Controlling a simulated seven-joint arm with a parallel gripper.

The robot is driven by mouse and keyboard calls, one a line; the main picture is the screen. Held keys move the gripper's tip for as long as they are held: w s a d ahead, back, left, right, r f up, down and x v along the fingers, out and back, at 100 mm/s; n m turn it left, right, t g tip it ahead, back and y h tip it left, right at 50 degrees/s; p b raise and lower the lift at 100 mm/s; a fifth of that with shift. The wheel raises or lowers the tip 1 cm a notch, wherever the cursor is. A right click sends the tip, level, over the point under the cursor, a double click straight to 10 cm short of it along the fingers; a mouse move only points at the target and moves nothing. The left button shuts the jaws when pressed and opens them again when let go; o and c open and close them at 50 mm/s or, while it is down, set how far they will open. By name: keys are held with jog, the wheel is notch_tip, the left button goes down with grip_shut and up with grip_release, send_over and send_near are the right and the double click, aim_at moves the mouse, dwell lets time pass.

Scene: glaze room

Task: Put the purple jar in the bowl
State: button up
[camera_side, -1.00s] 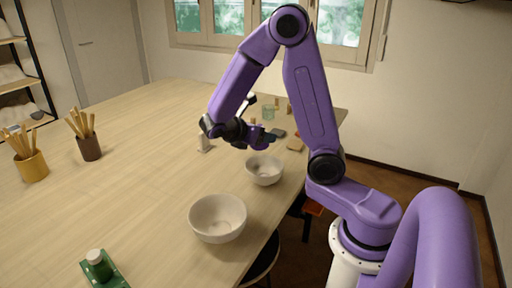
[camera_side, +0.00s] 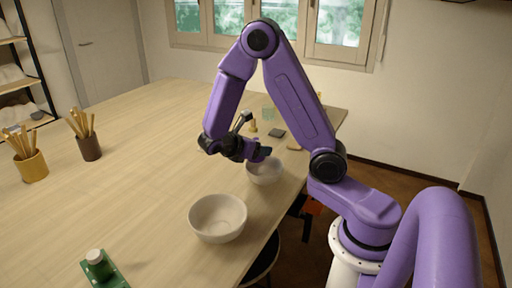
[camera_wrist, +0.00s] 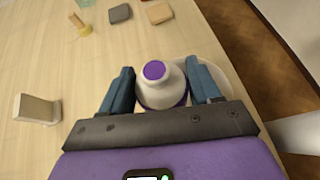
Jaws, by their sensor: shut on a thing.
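The purple jar (camera_wrist: 155,72), white with a purple spot on top and a purple band low down, is between the two blue fingers of my gripper (camera_wrist: 158,92) in the wrist view. My gripper is shut on it. In the side view my gripper (camera_side: 263,154) is just above the smaller white bowl (camera_side: 265,175), and the jar cannot be made out there. In the wrist view this bowl (camera_wrist: 232,92) shows behind and right of the jar, partly hidden by it and the right finger. A larger white bowl (camera_side: 217,220) stands nearer the side camera.
A pale upright object (camera_wrist: 37,109) stands left in the wrist view. A green tray (camera_side: 117,281) with a bottle (camera_side: 97,263) is at the front. The table's middle is clear.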

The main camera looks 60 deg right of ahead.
jog(key=shift+f, duration=0.55)
jog(key=o, duration=1.3)
jog(key=shift+c, duration=0.2)
jog(key=shift+r, duration=0.65)
jog(key=v, duration=1.2)
jog(key=s+a+m+y, duration=0.1)
jog(key=s+a+y, duration=0.2)
jog(key=s, duration=0.4)
jog(key=s+a+f+m+t+y, duration=0.1)
jog(key=s+a+y, duration=0.2)
jog(key=s+y, duration=0.2)
jog(key=s+a+f+m+t+y, duration=0.1)
jog(key=s+a+y, duration=0.2)
jog(key=s, duration=0.6)
jog(key=shift+s+a+m+y, duration=0.2)
jog(key=shift+a+m+y, duration=0.1)
jog(key=shift+y, duration=0.4)
